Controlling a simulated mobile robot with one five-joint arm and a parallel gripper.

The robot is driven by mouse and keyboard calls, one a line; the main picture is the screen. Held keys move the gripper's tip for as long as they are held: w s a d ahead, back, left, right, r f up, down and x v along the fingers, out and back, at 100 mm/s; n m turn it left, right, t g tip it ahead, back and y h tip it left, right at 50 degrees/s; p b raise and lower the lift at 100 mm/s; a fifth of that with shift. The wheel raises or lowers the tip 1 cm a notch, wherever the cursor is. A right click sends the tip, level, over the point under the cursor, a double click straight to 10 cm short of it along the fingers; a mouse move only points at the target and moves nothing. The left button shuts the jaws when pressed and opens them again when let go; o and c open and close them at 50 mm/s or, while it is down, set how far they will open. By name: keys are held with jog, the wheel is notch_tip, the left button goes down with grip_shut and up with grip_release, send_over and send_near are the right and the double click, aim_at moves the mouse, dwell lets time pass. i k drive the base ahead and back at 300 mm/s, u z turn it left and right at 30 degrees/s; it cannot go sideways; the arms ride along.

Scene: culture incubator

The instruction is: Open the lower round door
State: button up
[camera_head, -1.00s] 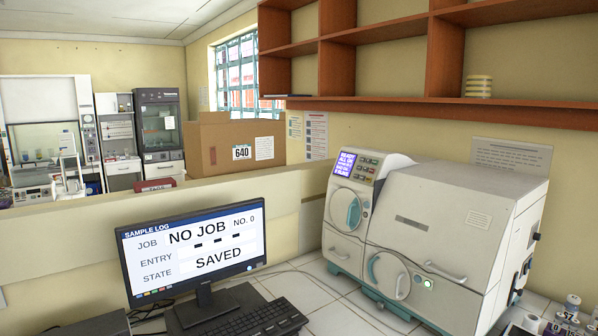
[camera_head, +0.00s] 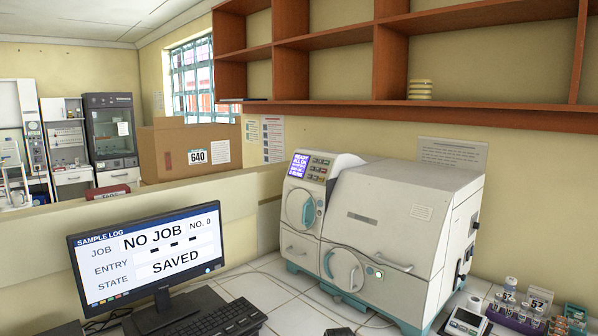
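The incubator (camera_head: 396,217) is a white benchtop machine with teal trim, standing on the tiled bench against the wall. Its lower round door (camera_head: 344,270) is on the front, low down, with a teal curved handle on its left side, and it looks shut. A green light sits just right of it. A second round door (camera_head: 300,208) with a teal handle is higher on the left section, below a small lit display (camera_head: 300,166). My gripper is not in view.
A monitor (camera_head: 146,258) reading "NO JOB" and a keyboard (camera_head: 222,320) stand at the front left. Racks of labelled vials (camera_head: 518,308) and a small device with a screen (camera_head: 465,322) are right of the incubator. Wooden shelves (camera_head: 440,112) hang above. Bare tiles show before the machine.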

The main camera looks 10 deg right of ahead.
aim_at(341, 267)
jog(key=u, duration=1.95)
jog(key=k, duration=0.95)
jog(key=z, duration=0.3)
jog(key=i, duration=0.5)
jog(key=u, duration=0.05)
